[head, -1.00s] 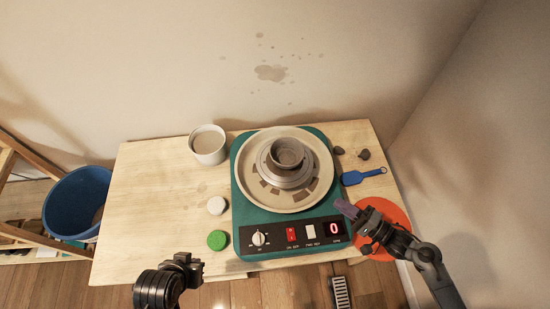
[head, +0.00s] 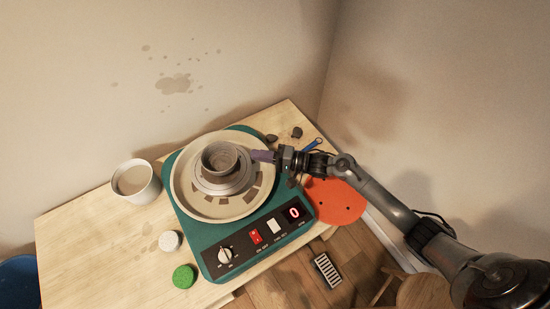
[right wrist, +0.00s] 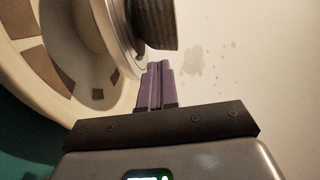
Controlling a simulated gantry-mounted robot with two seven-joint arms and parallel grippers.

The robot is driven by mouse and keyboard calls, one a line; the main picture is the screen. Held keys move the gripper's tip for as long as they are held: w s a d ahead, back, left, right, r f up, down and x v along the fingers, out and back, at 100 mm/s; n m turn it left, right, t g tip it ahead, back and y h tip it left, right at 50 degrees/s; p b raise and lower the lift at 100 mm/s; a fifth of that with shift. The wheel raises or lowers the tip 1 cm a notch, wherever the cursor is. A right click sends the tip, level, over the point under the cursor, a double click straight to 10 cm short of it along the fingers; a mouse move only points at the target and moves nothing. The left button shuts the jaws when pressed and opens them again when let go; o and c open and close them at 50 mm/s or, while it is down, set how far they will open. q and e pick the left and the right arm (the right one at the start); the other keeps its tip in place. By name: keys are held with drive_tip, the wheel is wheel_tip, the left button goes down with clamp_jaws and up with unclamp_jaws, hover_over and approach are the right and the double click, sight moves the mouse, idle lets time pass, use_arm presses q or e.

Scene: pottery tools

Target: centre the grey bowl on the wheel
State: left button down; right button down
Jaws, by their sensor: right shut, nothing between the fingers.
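The grey bowl (head: 221,158) stands upright on the grey wheel (head: 222,184) inside the cream splash pan (head: 183,196). More wheel shows in front of the bowl than behind it; I cannot tell the exact offset. My right gripper (head: 257,155) has its purple fingers together and empty, over the pan's right side, pointing at the bowl. In the right wrist view the fingertips (right wrist: 157,72) are just short of the ribbed bowl (right wrist: 158,24), beside the wheel's edge (right wrist: 118,35); contact is not clear. My left gripper is out of view.
The teal wheel base (head: 205,240) has a display reading 0. A white cup (head: 136,182), a white round piece (head: 170,240) and a green one (head: 184,276) are left. Dark lumps (head: 296,132), a blue tool (head: 312,144) and an orange disc (head: 337,200) are right.

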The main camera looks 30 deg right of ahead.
sight(245, 169)
drive_tip(key=shift+w+a, duration=0.15)
drive_tip(key=shift+a, duration=1.95)
drive_tip(key=shift+a+r+p, duration=0.25)
drive_tip(key=shift+a+p, duration=0.35)
drive_tip(key=shift+p, duration=0.25)
drive_tip(key=shift+a+f, duration=0.1)
drive_tip(key=shift+a, duration=0.2)
drive_tip(key=shift+a+f, duration=0.1)
drive_tip(key=shift+f, duration=0.05)
drive_tip(key=shift+d, duration=0.2)
